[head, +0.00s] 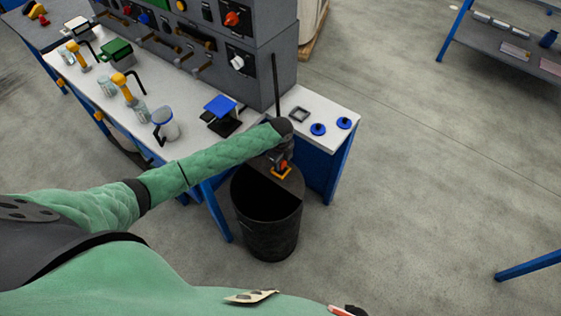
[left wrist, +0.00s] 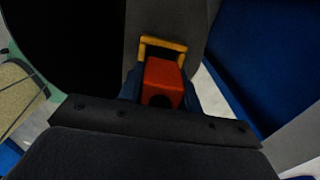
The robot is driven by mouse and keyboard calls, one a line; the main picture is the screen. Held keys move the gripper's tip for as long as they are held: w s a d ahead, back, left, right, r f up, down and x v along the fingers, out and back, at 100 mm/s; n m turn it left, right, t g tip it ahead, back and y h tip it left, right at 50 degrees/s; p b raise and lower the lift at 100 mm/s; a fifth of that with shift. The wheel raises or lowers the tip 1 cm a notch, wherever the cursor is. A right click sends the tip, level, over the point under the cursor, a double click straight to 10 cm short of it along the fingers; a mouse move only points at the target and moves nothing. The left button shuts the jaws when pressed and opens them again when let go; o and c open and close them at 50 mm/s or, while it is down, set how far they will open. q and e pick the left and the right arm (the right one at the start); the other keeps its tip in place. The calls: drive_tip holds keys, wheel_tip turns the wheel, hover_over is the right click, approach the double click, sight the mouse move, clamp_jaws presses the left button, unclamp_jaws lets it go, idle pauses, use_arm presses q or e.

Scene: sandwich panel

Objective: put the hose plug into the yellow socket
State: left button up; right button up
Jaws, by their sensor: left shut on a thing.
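My left gripper (head: 284,162) is shut on a red block-shaped plug (left wrist: 163,82), held between its dark blue fingers. In the head view it is above the half lid of a black bin. The yellow socket (head: 282,174), a square frame, sits on that lid just below the gripper. In the left wrist view the yellow socket (left wrist: 162,43) shows right at the far end of the red plug. I cannot tell whether the plug is inside it or only close to it. No hose can be made out clearly. My right gripper is not seen.
The black bin (head: 265,230) has an open half at left. A workbench (head: 185,128) with blue legs stands behind it, carrying a grey control panel (head: 205,62), a blue-topped device (head: 221,107) and blue discs (head: 318,129).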

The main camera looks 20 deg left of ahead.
use_arm(q)
drive_tip(key=shift+f, duration=0.35)
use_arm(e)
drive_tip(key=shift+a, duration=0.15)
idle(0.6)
use_arm(q)
drive_tip(key=o, duration=1.1)
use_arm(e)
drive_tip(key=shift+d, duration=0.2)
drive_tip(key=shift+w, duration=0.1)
use_arm(q)
drive_tip(key=shift+r, duration=0.25)
wheel_tip(320, 180, up, 6)
drive_tip(key=shift+f+b, duration=0.2)
drive_tip(key=shift+b, duration=0.9)
drive_tip(key=shift+r, duration=0.85)
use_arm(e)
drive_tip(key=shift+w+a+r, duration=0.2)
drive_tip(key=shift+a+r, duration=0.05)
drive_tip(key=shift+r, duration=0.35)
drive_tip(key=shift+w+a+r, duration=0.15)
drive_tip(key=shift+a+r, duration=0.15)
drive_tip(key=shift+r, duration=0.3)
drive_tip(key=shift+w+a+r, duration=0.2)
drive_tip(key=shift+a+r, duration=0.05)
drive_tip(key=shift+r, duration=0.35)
